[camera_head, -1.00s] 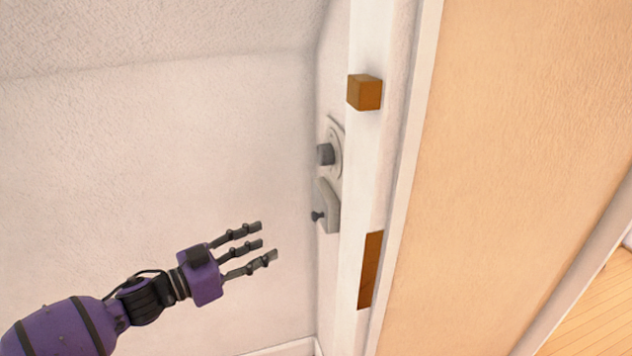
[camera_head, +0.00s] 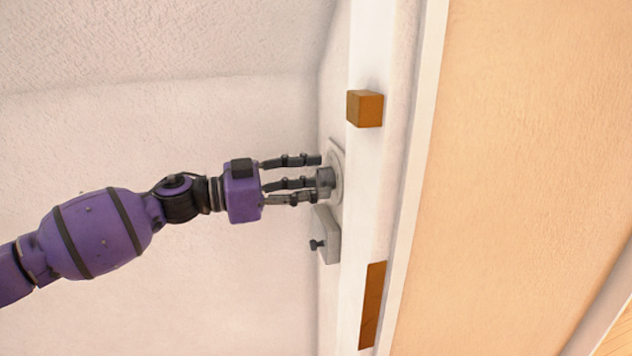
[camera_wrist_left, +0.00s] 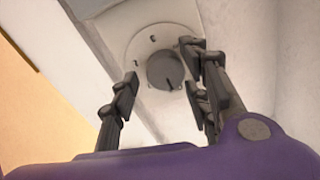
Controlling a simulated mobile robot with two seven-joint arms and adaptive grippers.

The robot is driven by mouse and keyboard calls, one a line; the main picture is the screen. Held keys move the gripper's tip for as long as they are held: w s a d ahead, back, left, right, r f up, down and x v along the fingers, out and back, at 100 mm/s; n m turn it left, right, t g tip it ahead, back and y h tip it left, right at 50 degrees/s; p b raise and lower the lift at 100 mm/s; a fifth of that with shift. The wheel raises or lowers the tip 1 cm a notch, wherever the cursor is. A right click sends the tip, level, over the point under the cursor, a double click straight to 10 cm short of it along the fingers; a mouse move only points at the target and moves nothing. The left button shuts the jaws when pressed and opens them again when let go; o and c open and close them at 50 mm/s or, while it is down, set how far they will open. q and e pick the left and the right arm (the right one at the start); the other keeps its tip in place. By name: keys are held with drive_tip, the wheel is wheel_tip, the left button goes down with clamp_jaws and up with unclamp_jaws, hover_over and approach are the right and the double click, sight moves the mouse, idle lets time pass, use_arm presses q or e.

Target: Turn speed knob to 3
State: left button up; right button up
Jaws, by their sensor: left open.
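The speed knob (camera_head: 325,178) is a dark grey round knob on a pale round plate (camera_head: 337,160) fixed to the wall. In the left wrist view the knob (camera_wrist_left: 165,70) shows a dark pointer line toward its lower right, and the plate carries small dark marks, too blurred to read surely. My left gripper (camera_head: 311,178) is open, with its fingertips around the knob. In the left wrist view one finger is left of the knob and two are right of it, with a visible gap at the left. Contact on the right side is unclear. My right gripper is not in view.
Just below the knob is a light switch plate (camera_head: 327,235) with a small dark toggle. A wooden block (camera_head: 365,108) sticks out from the white door frame (camera_head: 368,190). A brown plate (camera_head: 372,305) is lower on the frame. The wall at left is bare.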

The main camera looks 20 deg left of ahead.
use_arm(q)
drive_tip(key=shift+w+d, duration=0.35)
drive_tip(key=shift+d, duration=0.15)
